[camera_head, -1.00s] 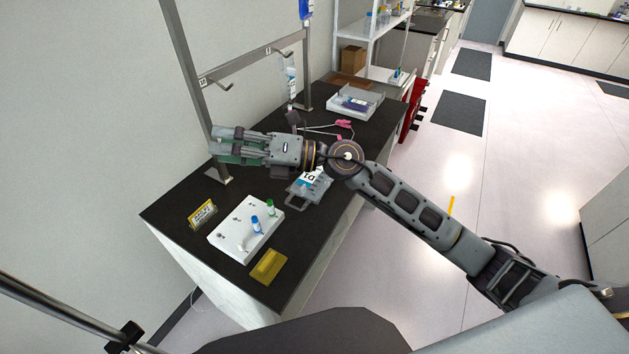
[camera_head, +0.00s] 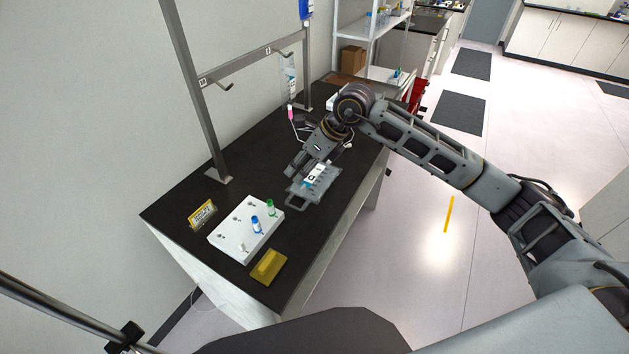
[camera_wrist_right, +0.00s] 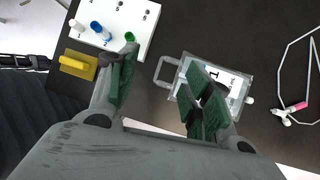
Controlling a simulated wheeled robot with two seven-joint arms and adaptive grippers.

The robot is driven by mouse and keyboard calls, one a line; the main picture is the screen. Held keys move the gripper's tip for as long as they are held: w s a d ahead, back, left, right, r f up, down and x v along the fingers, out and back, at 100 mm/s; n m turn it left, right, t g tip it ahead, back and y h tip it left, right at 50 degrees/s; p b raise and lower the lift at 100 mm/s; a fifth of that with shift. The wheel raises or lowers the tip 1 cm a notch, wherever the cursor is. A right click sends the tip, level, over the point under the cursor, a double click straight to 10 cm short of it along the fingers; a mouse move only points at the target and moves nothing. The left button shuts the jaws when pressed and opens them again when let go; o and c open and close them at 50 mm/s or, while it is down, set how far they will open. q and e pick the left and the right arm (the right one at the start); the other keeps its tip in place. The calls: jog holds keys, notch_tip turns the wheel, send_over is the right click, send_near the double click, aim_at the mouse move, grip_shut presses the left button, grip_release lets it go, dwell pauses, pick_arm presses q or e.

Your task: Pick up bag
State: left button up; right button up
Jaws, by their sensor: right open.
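A clear flat bag (camera_head: 322,184) with a white label and a handle-like loop lies on the dark bench. It also shows in the right wrist view (camera_wrist_right: 234,79), partly hidden behind one finger. My right gripper (camera_head: 296,169) is low over the bench, close to the bag's far left side in the head view. In the right wrist view the right gripper (camera_wrist_right: 160,88) has its green-padded fingers spread with nothing between them. The bag's loop shows in the gap beyond them. I cannot tell whether a finger touches the bag. My left gripper is not in view.
A white rack (camera_head: 236,236) with blue- and green-capped tubes stands near the bag. A yellow block (camera_head: 267,267) and a yellow sign (camera_head: 202,214) flank it. A metal frame (camera_head: 202,110) with hooks holds a hanging bag (camera_head: 291,72). Tubing with a pink clamp lies behind my gripper.

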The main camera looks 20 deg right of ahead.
jog(key=d+h, duration=0.1)
jog(key=d, duration=0.1)
jog(key=w+d+h, duration=0.1)
jog(key=d, duration=0.2)
jog(key=shift+w, duration=0.2)
jog(key=p, duration=0.1)
send_over(303, 186)
jog(key=s+d, duration=0.2)
jog(key=shift+a+f, duration=0.15)
jog(key=shift+f, duration=3.8)
jog(key=shift+f, duration=0.1)
jog(key=shift+p+x, duration=0.9)
jog(key=shift+x, duration=0.5)
jog(key=shift+w+x, duration=0.2)
jog(key=shift+x, duration=0.95)
